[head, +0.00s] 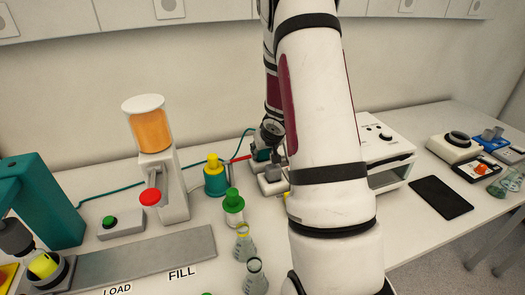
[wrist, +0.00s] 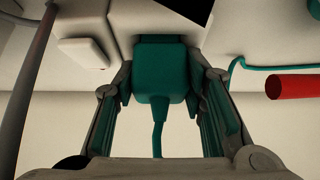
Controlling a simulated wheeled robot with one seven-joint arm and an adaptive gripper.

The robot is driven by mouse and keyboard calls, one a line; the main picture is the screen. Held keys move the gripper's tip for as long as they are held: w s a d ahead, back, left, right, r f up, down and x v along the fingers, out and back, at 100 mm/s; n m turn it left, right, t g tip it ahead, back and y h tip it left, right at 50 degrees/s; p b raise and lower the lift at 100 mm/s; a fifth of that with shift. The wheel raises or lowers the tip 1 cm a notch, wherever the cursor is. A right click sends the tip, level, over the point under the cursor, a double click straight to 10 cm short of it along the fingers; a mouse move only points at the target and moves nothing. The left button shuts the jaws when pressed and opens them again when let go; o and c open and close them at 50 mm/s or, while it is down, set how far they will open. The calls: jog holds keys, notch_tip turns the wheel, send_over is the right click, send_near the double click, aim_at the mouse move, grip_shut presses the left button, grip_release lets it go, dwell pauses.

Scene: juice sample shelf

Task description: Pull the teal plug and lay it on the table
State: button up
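The teal plug (wrist: 160,82) is in the middle of the wrist view, with its teal cord running down from it. My gripper (wrist: 160,88) has one finger on each side of the plug, and both fingertip pads appear to press against its sides. The far end of the plug meets a darker teal part at the top of the view; I cannot tell whether it is seated there. In the head view my gripper (head: 270,132) is partly hidden behind my arm, at the back of the table (head: 110,182). The plug is not clear there.
A red rod (wrist: 290,86) lies to the right in the wrist view. In the head view a juice dispenser (head: 150,125), a yellow-topped teal container (head: 215,178) and a green-capped bottle (head: 233,205) stand left of my arm. A white machine (head: 385,145) stands right.

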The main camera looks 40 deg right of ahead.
jog(key=shift+r+p, duration=2.35)
jog(key=shift+p, duration=0.45)
grip_shut()
dwell(0.9)
